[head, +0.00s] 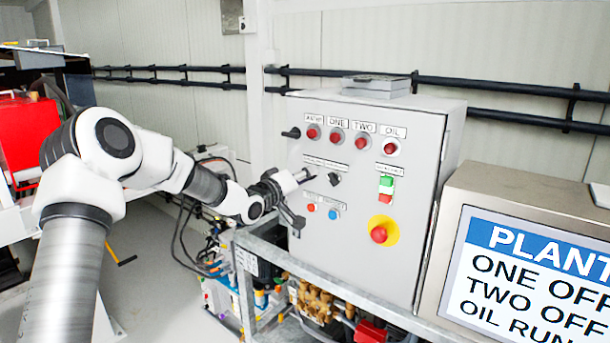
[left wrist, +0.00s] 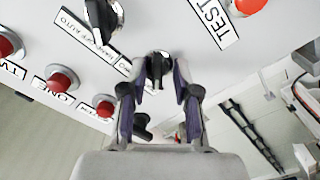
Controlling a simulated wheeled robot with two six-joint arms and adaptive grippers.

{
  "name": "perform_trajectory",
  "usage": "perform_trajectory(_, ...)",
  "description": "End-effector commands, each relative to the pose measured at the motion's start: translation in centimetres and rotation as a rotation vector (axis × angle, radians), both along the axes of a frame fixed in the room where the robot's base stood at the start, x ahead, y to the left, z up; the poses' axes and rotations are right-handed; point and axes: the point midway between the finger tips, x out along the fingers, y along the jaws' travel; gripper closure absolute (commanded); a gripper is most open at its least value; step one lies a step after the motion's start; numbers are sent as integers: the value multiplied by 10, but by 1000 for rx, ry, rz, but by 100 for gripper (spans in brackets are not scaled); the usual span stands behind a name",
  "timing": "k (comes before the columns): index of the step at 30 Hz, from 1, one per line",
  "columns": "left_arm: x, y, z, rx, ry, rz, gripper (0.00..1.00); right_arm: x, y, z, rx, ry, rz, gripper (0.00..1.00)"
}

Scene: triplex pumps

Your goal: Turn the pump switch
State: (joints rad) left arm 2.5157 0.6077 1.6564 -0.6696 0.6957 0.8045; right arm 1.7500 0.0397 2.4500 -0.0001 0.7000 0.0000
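The grey control box (head: 350,255) carries the pump controls on its front. One black rotary switch (head: 333,179) is plain in the head view, right of my left gripper (head: 304,188). In the left wrist view, a black switch knob (left wrist: 157,65) lies between the fingertips of my left gripper (left wrist: 160,77), and a second black knob (left wrist: 103,20) is at upper left. The fingers look spread, with a small gap beside the knob; contact is not clear. In the head view the gripper hides the knob it is at. My right gripper is not seen.
Red lamps (head: 363,139) sit above the switches. A green and red button pair (head: 386,187) and a red emergency stop (head: 379,234) are to the right. A black handle (head: 291,133) juts from the box's upper left. A metal frame (head: 263,290) stands below.

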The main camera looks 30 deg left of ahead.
Motion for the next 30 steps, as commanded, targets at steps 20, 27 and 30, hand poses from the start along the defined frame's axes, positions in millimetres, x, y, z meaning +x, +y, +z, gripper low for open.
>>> perform_trajectory(20, 0, 0, -3, 95, -7, -1, 100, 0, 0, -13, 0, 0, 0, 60)
perform_trajectory(27, 0, 0, -5, 264, -21, 0, 100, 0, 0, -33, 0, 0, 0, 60)
perform_trajectory(30, 0, 0, -6, 351, -27, 0, 100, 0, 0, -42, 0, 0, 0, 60)
